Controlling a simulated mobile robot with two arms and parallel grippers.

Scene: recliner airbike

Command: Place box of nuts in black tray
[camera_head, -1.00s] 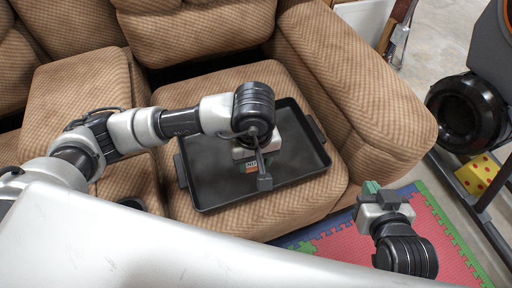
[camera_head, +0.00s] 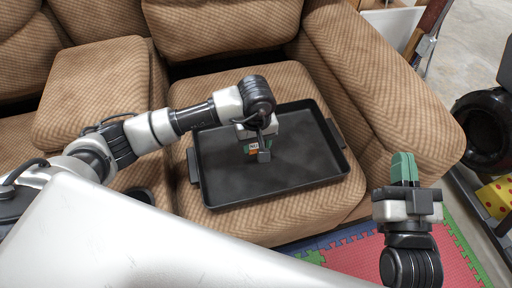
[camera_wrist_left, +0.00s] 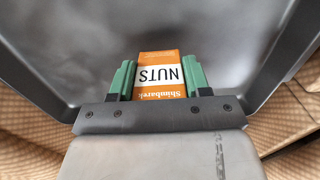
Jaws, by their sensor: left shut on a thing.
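The box of nuts (camera_wrist_left: 160,72) is orange with a white "NUTS" label. In the left wrist view it sits between the green fingers of my left gripper (camera_wrist_left: 161,84), which is shut on it. In the head view the box (camera_head: 253,148) shows only partly, below my left gripper (camera_head: 261,150). The black tray (camera_head: 305,165) lies on the sofa seat, and the box is within its outline. I cannot tell whether the box touches the tray floor. My right gripper (camera_head: 404,170) is empty, its green fingers together, right of the tray.
The brown sofa's armrest (camera_head: 385,90) rises to the right of the tray. A colored foam mat (camera_head: 360,255) covers the floor in front. A yellow dotted block (camera_head: 496,196) and a dark wheel-like part (camera_head: 482,130) are at the far right. The rest of the tray is bare.

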